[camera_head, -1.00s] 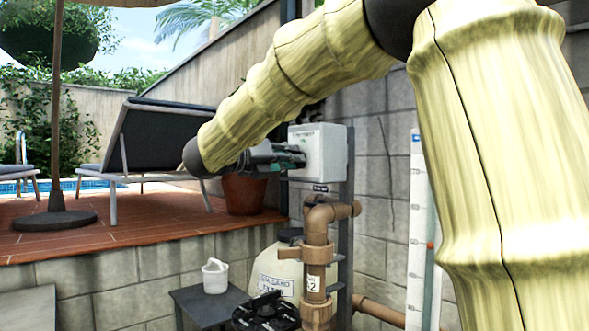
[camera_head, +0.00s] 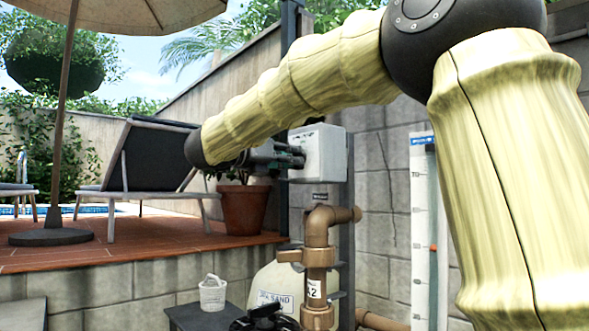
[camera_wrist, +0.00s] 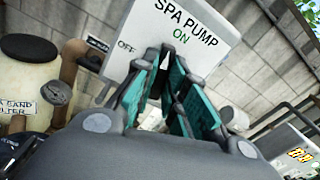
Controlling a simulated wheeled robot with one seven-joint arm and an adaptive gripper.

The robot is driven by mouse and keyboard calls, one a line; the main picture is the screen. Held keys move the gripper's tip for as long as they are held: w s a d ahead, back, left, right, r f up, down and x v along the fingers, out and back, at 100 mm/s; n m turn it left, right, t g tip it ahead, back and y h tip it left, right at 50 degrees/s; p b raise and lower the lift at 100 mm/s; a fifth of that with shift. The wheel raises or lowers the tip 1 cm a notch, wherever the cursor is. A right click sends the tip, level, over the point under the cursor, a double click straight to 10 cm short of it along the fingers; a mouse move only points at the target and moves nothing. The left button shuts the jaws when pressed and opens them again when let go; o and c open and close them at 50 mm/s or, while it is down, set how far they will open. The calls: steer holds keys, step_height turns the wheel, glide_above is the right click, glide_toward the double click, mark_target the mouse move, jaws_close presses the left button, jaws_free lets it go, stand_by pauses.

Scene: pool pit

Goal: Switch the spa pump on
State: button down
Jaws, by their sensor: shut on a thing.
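The spa pump box (camera_head: 324,153) is a pale grey box on a dark post by the block wall. My gripper (camera_head: 298,157) reaches the box's left-hand face. In the wrist view my gripper (camera_wrist: 170,72) has its teal-padded fingers closed around the switch at the box's front. The fingers hide most of the switch. A small white mark (camera_wrist: 166,61) shows between them, below and between the two words; I cannot tell its exact setting.
Brown pipework (camera_head: 318,245) stands just below the box, in front of a pale sand filter (camera_head: 275,286). A white bucket (camera_head: 212,294) is on a low dark table. A plant pot (camera_head: 246,210) and lounger (camera_head: 140,165) are on the raised deck. A white gauge board (camera_head: 423,220) is at the right.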

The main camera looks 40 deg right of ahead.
steer(key=shift+f+m+b, duration=0.2)
steer(key=shift+m+b, duration=0.5)
steer(key=shift+b, duration=0.8)
steer(key=shift+f+m+b, duration=0.2)
steer(key=shift+m+b, duration=0.5)
steer(key=shift+b, duration=0.8)
steer(key=shift+r+m+b, duration=0.2)
steer(key=shift+m+b, duration=0.2)
steer(key=shift+b, duration=0.2)
steer(key=shift+r, duration=0.1)
steer(key=c, duration=1.4)
jaws_free()
steer(key=shift+o, duration=0.2)
steer(key=shift+a, duration=0.1)
steer(key=a+b, duration=0.2)
steer(key=a, duration=0.4)
steer(key=shift+s+a+b, duration=0.25)
steer(key=shift+a+b, duration=0.05)
steer(key=shift+a, duration=0.05)
